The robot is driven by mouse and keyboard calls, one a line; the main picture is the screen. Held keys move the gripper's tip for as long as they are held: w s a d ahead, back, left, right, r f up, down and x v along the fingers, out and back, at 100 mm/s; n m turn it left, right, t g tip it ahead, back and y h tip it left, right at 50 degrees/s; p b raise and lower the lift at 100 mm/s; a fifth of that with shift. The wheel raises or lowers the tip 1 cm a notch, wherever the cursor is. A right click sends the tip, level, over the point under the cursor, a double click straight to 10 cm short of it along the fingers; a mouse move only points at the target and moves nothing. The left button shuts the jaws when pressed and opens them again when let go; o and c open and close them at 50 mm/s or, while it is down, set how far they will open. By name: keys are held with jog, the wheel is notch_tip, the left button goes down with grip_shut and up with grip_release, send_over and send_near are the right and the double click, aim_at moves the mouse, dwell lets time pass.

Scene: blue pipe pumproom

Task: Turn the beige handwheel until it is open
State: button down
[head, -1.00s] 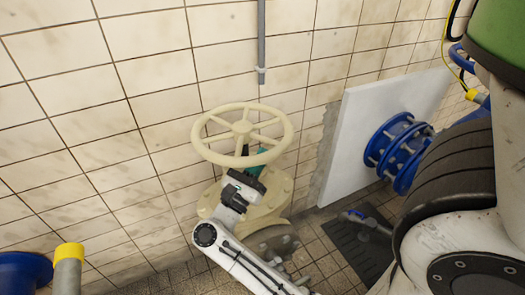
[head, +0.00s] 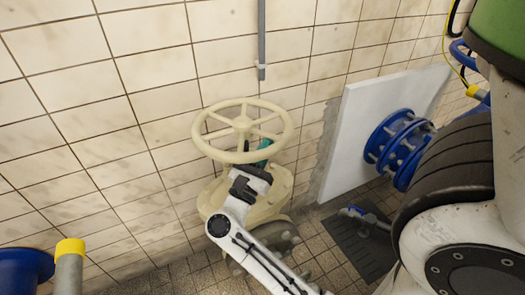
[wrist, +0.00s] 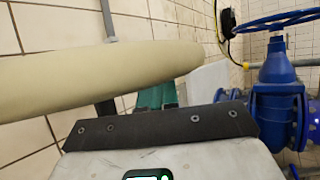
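The beige handwheel (head: 286,127) sits level on top of a beige valve (head: 268,205) beside the tiled wall. Its open rim and spokes are clear in the head view. My gripper (head: 256,166) is at the near lower side of the wheel, just below the rim, at the end of my white arm. In the wrist view the beige rim (wrist: 90,78) crosses close in front of the camera. A dark upright part and teal parts (wrist: 160,95) show past it. The fingertips are largely hidden, so I cannot tell whether they touch the rim or how far apart they are.
A white panel (head: 363,125) with a blue flanged pipe (head: 400,148) stands to the right. A blue pipe end (head: 25,272) and a yellow-topped grey post (head: 69,262) are at lower left. A blue valve (wrist: 278,95) shows in the wrist view. A grey conduit (head: 261,35) runs down the wall.

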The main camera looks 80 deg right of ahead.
jog(key=shift+s+d+n+t+h+b, duration=0.15)
jog(key=shift+s+d+n+t, duration=0.15)
jog(key=shift+d+n+t, duration=0.65)
jog(key=shift+s+d+n+t+h+b, duration=0.1)
jog(key=shift+s+d+n+t+b, duration=0.2)
jog(key=shift+t, duration=1.15)
jog(key=shift+s+d+n+t+h+b, duration=0.1)
jog(key=shift+s+d+n+t, duration=0.2)
jog(key=shift+d+n+t, duration=0.65)
jog(key=shift+a+r+m+t, duration=0.1)
jog(key=shift+a+m+t, duration=0.15)
jog(key=shift+m, duration=0.15)
